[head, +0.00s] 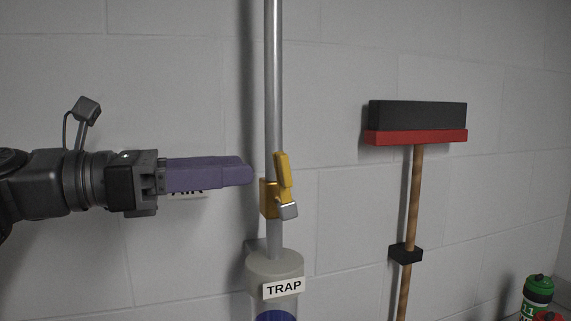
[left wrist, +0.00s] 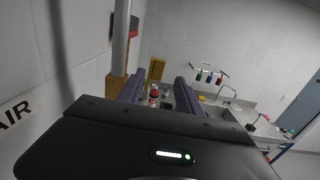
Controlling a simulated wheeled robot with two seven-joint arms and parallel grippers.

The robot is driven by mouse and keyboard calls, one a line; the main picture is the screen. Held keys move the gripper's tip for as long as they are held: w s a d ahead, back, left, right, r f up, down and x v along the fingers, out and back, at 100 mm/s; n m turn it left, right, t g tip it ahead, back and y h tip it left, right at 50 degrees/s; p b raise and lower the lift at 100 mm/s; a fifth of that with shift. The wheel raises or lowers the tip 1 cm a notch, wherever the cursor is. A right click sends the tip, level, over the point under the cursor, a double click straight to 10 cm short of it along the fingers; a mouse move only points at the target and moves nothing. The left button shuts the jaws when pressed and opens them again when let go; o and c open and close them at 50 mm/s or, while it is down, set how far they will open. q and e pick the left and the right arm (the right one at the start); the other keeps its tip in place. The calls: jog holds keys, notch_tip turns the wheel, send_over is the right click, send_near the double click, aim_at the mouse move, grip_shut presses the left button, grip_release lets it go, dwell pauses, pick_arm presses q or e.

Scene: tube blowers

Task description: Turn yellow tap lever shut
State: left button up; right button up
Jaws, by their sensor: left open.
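The yellow tap lever (head: 283,170) stands nearly upright along the front of the grey pipe (head: 273,90), above its brass-yellow tap body (head: 268,198). My left gripper (head: 248,172) reaches in from the left with its purple fingers level, their tips just left of the lever. In the left wrist view the two purple fingers (left wrist: 160,82) are apart, and the lever (left wrist: 156,70) shows between them, nearer the left finger. I see no clear contact. Part of the tap body (left wrist: 118,88) shows left of the fingers. My right gripper is not in view.
The pipe runs down into a clear-bodied trap (head: 275,264) labelled TRAP. An AIR label is partly hidden behind my left fingers. A red and black broom (head: 415,125) hangs on the wall at right. A green bottle (head: 537,293) stands at lower right.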

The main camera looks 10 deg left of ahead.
aim_at(279, 169)
pick_arm(q)
jog(key=p+x, duration=0.1)
jog(key=x, duration=0.7)
jog(key=shift+w+p, duration=0.1)
jog(key=shift+p, duration=0.3)
jog(key=shift+a, duration=0.1)
jog(key=shift+f, duration=0.1)
jog(key=c, duration=0.7)
grip_shut()
